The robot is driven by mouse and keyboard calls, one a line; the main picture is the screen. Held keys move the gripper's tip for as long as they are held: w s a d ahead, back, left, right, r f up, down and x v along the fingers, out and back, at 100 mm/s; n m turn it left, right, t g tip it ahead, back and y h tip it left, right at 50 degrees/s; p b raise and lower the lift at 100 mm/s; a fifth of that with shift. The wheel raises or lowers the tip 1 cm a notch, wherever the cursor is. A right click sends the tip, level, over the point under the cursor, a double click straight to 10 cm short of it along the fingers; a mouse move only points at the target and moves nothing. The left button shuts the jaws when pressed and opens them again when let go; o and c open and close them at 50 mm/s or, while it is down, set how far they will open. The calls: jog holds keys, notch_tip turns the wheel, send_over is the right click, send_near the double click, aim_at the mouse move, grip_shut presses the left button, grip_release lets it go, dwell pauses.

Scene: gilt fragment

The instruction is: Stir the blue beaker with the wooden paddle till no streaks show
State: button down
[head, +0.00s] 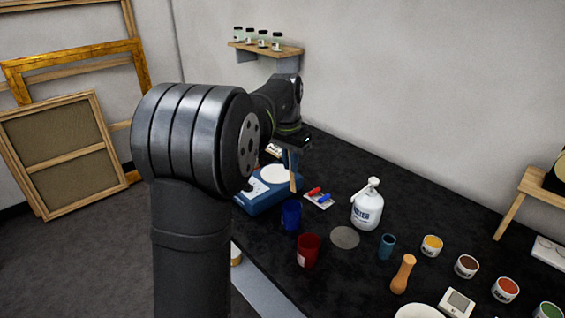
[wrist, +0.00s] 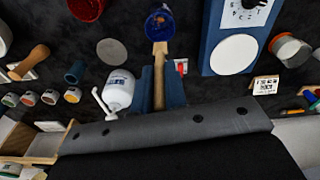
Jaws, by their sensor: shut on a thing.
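My gripper (wrist: 160,92) is shut on the wooden paddle (wrist: 159,70), which lies between its two blue fingers in the wrist view. In the head view the paddle (head: 292,178) hangs roughly upright below my gripper. Its lower end shows just above the rim of the blue beaker (head: 291,217), apparently outside it. In the wrist view the blue beaker (wrist: 160,31) sits just beyond the paddle's wide end. Small reddish and pale marks show inside it, too small to tell whether they are streaks.
A blue device with a white plate (head: 273,174) stands close behind the beaker. A red cup (head: 308,252) stands in front. A white bottle (head: 367,212), grey disc (head: 345,237), teal cup (head: 386,248), wooden pestle (head: 403,273) and several paint pots are to the right.

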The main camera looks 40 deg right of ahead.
notch_tip(320, 180, down, 12)
jog(key=shift+f, duration=0.25)
dwell(1.0)
jog(key=shift+a, duration=0.1)
dwell(0.4)
